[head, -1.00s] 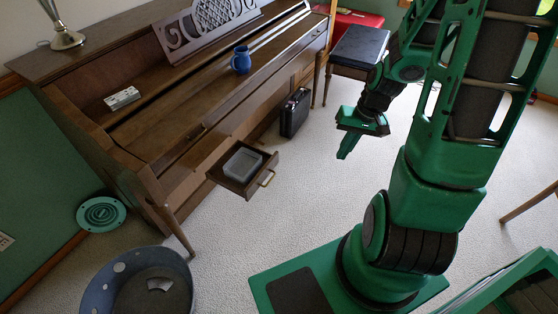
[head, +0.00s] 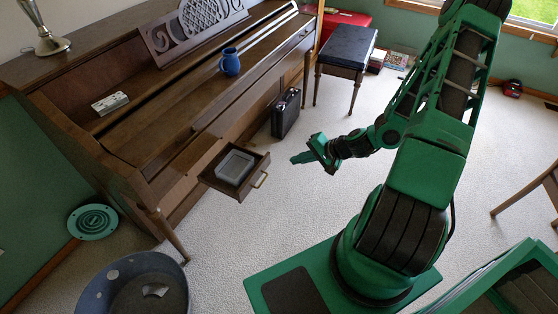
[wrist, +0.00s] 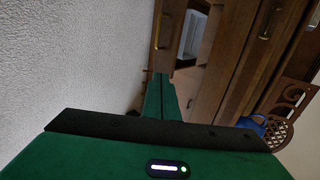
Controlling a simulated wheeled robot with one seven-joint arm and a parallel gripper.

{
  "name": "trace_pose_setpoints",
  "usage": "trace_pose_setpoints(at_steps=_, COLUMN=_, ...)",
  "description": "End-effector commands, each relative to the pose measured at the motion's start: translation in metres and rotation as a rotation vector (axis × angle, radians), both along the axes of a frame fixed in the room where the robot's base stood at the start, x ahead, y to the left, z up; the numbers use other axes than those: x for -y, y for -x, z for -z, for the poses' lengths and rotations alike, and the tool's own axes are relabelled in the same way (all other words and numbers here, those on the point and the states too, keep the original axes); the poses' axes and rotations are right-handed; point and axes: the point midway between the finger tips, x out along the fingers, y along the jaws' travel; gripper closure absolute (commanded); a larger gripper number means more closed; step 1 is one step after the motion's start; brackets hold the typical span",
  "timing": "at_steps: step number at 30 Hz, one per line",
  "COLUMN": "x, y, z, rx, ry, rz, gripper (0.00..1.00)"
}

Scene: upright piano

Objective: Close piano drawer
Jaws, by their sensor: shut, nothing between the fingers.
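The piano drawer (head: 212,182) stands pulled out from the lower front of the brown upright piano (head: 150,130). A grey tray (head: 235,166) lies inside it, and a brass handle (head: 261,180) is on its front. My gripper (head: 294,159) is shut and empty, to the right of the drawer and apart from it, its fingers pointing left toward the piano. In the wrist view, my shut fingers (wrist: 160,100) point at the drawer (wrist: 167,35), whose handle (wrist: 157,30) shows at its left edge.
A black case (head: 285,113) stands on the floor by the piano, behind the drawer. A dark piano bench (head: 345,52) is farther back. A blue mug (head: 230,62) sits on the piano. A blue round bin (head: 130,285) is at front left. Carpet between gripper and drawer is clear.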

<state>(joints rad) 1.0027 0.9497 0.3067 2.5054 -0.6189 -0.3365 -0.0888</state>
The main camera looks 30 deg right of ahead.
Motion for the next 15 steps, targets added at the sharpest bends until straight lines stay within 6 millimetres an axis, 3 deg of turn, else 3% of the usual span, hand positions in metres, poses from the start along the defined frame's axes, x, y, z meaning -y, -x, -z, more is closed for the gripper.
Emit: trace_pose_setpoints(at_steps=15, x=-0.038, y=-0.05, z=0.058, rx=0.0, ry=0.0, rz=-0.004, gripper=1.0)
